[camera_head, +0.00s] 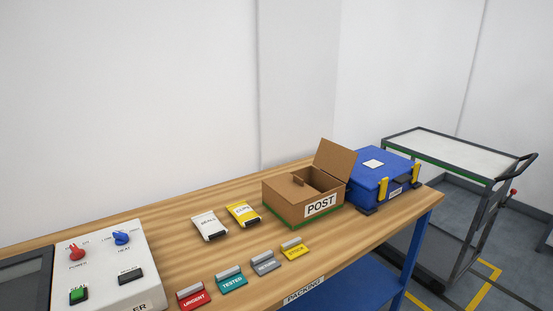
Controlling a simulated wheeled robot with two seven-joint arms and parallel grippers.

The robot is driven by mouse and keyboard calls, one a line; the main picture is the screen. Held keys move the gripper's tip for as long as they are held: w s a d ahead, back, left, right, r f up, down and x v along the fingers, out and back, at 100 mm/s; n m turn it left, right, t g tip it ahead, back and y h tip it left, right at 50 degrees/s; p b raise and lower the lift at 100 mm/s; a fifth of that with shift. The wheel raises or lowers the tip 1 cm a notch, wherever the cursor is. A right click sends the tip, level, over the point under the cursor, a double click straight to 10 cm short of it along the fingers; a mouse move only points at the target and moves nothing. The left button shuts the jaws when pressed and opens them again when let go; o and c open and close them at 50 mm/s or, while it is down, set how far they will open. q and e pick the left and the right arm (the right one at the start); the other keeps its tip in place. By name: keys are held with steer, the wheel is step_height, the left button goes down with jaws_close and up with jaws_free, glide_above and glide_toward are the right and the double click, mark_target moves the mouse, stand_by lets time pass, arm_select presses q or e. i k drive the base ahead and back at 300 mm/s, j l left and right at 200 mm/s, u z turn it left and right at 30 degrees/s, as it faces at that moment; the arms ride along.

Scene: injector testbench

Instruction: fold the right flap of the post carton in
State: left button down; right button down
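The post carton (293,208) is a brown open-topped box with a white POST label (320,205) on its front. It stands on the wooden table toward the right. Its right flap (335,160) stands up, tilted outward from the box's right edge. The inside is partly hidden. Neither of my grippers is in view.
A blue case (371,186) with yellow latches stands close to the carton's right. A grey trolley (455,155) stands beyond the right end.

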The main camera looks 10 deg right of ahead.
mark_target(338, 161)
steer(key=l+u, duration=0.15)
steer(key=u, duration=0.2)
steer(key=l+u, duration=0.1)
steer(key=u, duration=0.25)
steer(key=l+u, duration=0.25)
steer(key=l, duration=0.4)
steer(key=l+u, duration=0.25)
steer(key=l, duration=0.4)
steer(key=k+l+u, duration=0.25)
steer(key=l, duration=0.4)
steer(key=k+l, duration=0.1)
steer(key=l, duration=0.35)
steer(key=k+l, duration=0.1)
steer(key=l, duration=0.35)
steer(key=k+l+u, duration=0.1)
steer(key=l, duration=0.35)
steer(key=k+l, duration=0.1)
steer(key=l, duration=0.35)
steer(key=k+l, duration=0.1)
steer(key=l, duration=0.35)
steer(key=k+l+u, duration=0.1)
steer(key=l, duration=0.3)
steer(key=k+l, duration=0.15)
steer(key=l, duration=0.3)
